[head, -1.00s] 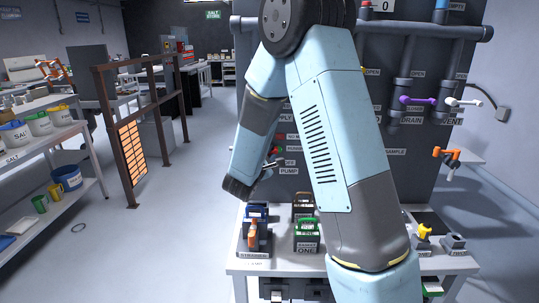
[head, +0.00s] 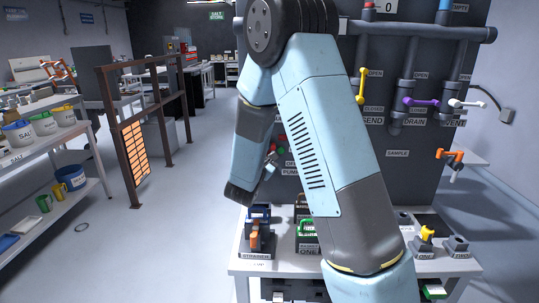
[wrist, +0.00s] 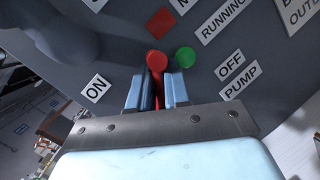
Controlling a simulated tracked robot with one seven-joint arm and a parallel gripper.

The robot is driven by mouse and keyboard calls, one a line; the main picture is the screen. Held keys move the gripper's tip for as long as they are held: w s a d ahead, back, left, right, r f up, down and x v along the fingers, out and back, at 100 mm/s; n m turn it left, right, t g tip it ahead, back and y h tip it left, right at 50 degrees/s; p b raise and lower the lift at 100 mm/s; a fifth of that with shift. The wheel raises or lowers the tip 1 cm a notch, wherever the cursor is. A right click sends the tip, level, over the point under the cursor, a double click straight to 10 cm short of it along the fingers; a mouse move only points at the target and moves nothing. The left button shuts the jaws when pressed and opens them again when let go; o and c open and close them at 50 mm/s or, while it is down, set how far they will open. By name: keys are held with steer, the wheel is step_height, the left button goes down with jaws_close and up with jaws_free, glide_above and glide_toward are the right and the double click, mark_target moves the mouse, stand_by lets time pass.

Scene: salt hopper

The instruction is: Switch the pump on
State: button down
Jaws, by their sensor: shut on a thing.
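The pump's red lever (wrist: 157,62) has a round knob and stands between the ON label (wrist: 96,88) and the OFF label (wrist: 231,66) in the wrist view. The PUMP label (wrist: 240,81) sits beside OFF. My gripper (wrist: 157,92) is shut on the red lever, one blue finger on each side, with the knob showing beyond the fingertips. A green round lamp (wrist: 185,57) lies just right of the knob, and a red square (wrist: 160,22) lies above it. In the head view my gripper (head: 270,168) is at the dark panel, and my arm hides part of it.
The panel (head: 400,180) carries pipes with a yellow lever (head: 361,86), a purple lever (head: 421,102), a white lever (head: 468,103) and an orange valve (head: 451,155). A bench (head: 300,264) below holds a strainer and other parts. Open floor lies left.

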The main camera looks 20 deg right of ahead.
steer(key=n, duration=0.1)
steer(key=n+t, duration=0.1)
steer(key=a+n, duration=0.1)
steer(key=n, duration=0.1)
steer(key=shift+w+r+t+y, duration=0.2)
steer(key=shift+r+t+y, duration=0.1)
steer(key=shift+w+a+r+n+t+y, duration=0.15)
steer(key=shift+a+n+t, duration=0.1)
steer(key=shift+n, duration=0.45)
steer(key=shift+s+a+f+n+t+y, duration=0.1)
steer(key=shift+n+t, duration=0.2)
steer(key=shift+n, duration=0.4)
steer(key=shift+w+a+r+n+t+y, duration=0.15)
steer(key=shift+a+n+t, duration=0.1)
steer(key=shift+n, duration=0.45)
steer(key=c, duration=1.2)
jaws_free()
steer(key=shift+f, duration=0.1)
steer(key=shift+s, duration=0.15)
steer(key=v, duration=1.3)
steer(key=shift+s+a+f, duration=0.15)
steer(key=shift+s, duration=0.05)
